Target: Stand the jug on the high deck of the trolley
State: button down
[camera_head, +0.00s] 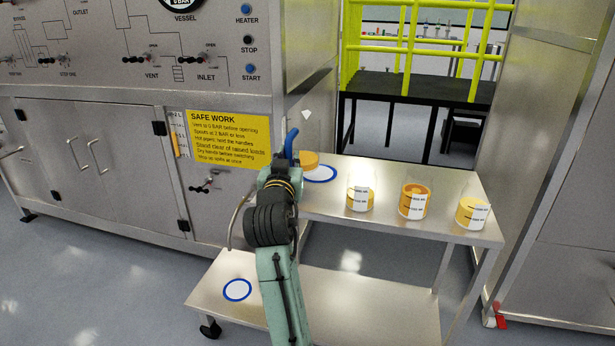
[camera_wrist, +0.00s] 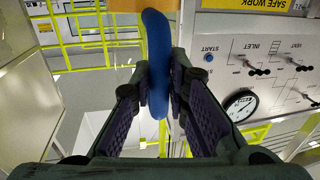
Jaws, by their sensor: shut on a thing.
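The jug (camera_head: 309,158), with orange contents or body and a blue handle (camera_head: 291,142), shows beyond my arm at the back left of the trolley's high deck (camera_head: 335,213). It overlaps a blue-ringed white spot (camera_head: 321,175) there. My arm hides its lower left part, so I cannot tell whether it touches the deck. In the wrist view, my gripper (camera_wrist: 159,88) is shut on the blue handle (camera_wrist: 157,45), and only an orange edge of the jug (camera_wrist: 165,4) shows at the top. My arm mostly hides the gripper in the head view.
Three labelled beakers (camera_head: 413,202) of yellow-orange liquid stand along the high deck's right part. The low deck (camera_head: 345,316) has another blue ring (camera_head: 237,290) and is otherwise bare. The vessel cabinet (camera_head: 100,140) borders the left, a steel cabinet (camera_head: 560,180) the right.

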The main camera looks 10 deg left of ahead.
jog(key=shift+f, duration=2.65)
jog(key=c, duration=1.6)
grip_release()
jog(key=shift+o, duration=0.2)
